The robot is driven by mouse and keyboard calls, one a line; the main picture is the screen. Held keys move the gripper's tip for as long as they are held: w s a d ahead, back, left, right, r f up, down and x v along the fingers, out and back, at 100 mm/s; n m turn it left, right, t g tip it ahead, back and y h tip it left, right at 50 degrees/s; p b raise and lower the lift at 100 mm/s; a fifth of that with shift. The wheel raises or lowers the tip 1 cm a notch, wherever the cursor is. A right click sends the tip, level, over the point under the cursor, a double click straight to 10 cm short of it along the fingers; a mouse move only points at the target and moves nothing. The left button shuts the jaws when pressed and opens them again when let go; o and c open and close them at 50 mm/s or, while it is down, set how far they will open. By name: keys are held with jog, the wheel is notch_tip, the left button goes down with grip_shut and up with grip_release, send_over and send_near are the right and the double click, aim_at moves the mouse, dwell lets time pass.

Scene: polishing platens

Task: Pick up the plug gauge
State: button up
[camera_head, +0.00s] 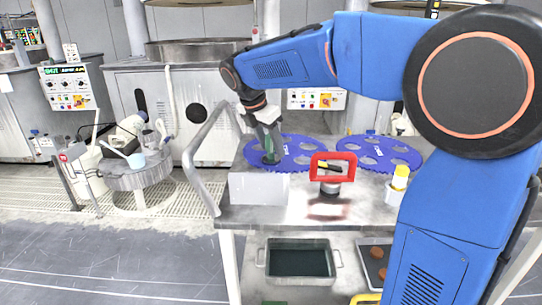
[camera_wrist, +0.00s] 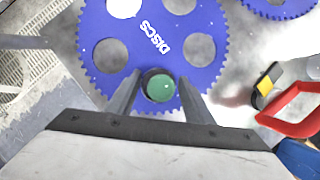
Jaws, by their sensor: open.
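A short upright piece with a round green top (camera_wrist: 159,88) and a dark ring around it stands at the near edge of a blue toothed disc; it looks like the plug gauge, though its lower part is hidden. In the head view its green side (camera_head: 269,146) shows below my wrist. My gripper (camera_wrist: 160,86) is open, with one finger on each side of the green piece. I cannot tell whether either finger touches it. In the head view my gripper (camera_head: 268,140) points down over the left blue disc (camera_head: 297,153).
Another blue disc (camera_head: 377,152) lies farther right. A light block (camera_head: 258,188) is at the table's front left. A dark bin (camera_head: 298,262) sits on the shelf below.

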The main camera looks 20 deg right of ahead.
grip_shut()
jog(key=shift+r, duration=0.1)
